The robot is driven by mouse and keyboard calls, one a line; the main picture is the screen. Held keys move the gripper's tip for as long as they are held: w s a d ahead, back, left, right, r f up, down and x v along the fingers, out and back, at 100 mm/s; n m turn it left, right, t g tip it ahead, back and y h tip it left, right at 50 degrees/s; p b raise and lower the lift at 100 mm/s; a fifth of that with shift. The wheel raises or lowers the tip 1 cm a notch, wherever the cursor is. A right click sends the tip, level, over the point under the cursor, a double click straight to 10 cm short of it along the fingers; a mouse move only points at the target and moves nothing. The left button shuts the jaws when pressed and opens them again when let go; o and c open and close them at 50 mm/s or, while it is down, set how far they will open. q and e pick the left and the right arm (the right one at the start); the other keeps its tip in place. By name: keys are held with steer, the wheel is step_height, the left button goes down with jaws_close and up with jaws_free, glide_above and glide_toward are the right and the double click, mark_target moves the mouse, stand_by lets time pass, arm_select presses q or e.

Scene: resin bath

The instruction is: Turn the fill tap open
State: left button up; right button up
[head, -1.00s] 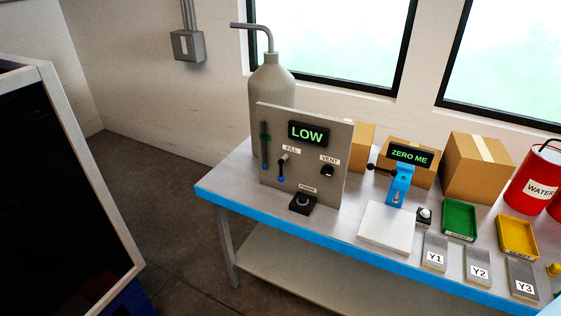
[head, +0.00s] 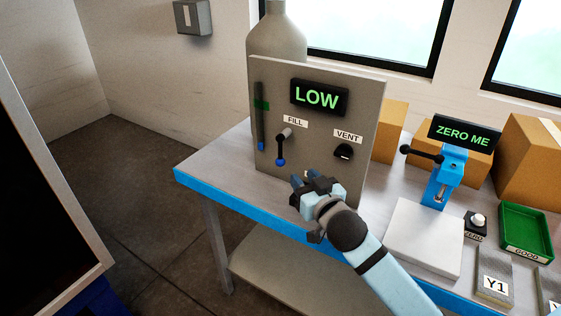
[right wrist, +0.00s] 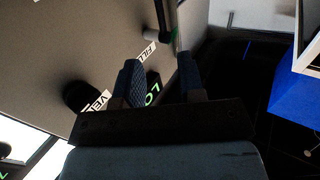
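The fill tap (head: 282,150) is on the grey panel (head: 345,102) under the FILL label, its dark lever hanging down to a blue end. In the right wrist view the tap's dark lever (right wrist: 161,42) shows just beyond the fingertips, roughly in line with the gap between them. My right gripper (head: 312,181) is in front of the panel, below and right of the tap. Its blue fingers (right wrist: 160,66) are apart with nothing held. I cannot tell whether they touch the lever. The display (head: 318,97) reads LOW. My left gripper is not in view.
The black vent knob (head: 343,151) is right of the tap. A grey bottle (head: 277,35) stands behind the panel. A blue press-like device (head: 443,178) and white plate (head: 424,238) are to the right. The table's blue edge (head: 215,194) is in front.

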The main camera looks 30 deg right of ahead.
mark_target(281, 151)
steer(key=w, duration=1.3)
steer(key=shift+w+d, duration=0.15)
steer(key=shift+d, duration=0.2)
jaws_close()
